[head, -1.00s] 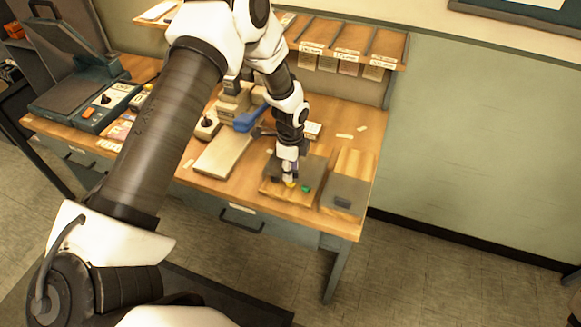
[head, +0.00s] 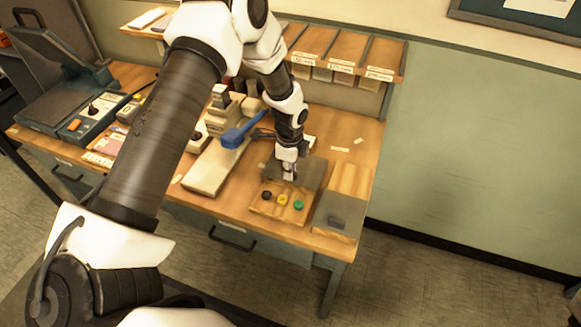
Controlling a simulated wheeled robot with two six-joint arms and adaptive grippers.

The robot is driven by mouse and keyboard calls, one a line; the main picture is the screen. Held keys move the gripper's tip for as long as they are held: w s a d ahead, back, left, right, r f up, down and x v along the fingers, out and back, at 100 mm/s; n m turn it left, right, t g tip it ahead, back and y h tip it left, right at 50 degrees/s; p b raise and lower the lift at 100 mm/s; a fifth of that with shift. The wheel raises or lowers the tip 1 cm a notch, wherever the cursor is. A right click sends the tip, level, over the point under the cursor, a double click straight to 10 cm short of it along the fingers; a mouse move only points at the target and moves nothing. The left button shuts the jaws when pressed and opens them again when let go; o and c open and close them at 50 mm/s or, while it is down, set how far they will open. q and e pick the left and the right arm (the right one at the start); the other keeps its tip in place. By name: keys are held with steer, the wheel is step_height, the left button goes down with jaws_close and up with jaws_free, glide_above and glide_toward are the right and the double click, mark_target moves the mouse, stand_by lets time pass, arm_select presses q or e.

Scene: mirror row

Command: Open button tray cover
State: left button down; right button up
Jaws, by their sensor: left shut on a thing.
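The button tray (head: 268,210) is a shallow wooden tray near the desk's front edge. A black button (head: 266,195), a yellow button (head: 282,199) and a green button (head: 299,204) show uncovered in its front part. The grey tray cover (head: 313,174) lies behind the buttons, over the back of the tray. My left gripper (head: 289,176) reaches down from above and is shut on the cover at its front edge, behind the buttons; the fingertips are small and partly hidden. My right gripper is not in view.
A grey-topped wooden box (head: 338,214) stands close to the tray's right. A beige press with a blue lever (head: 240,133) stands to the left, its long base (head: 210,172) near the tray. A labelled wooden rack (head: 345,50) is at the back. Paper slips lie behind the tray.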

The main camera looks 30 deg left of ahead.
arm_select(q)
steer(key=c, duration=1.4)
jaws_free()
steer(key=shift+r, duration=0.15)
steer(key=shift+o, duration=1)
steer(key=shift+w, duration=0.15)
steer(key=shift+w+f, duration=0.2)
steer(key=shift+r, duration=0.4)
step_height(320, 180, up, 11)
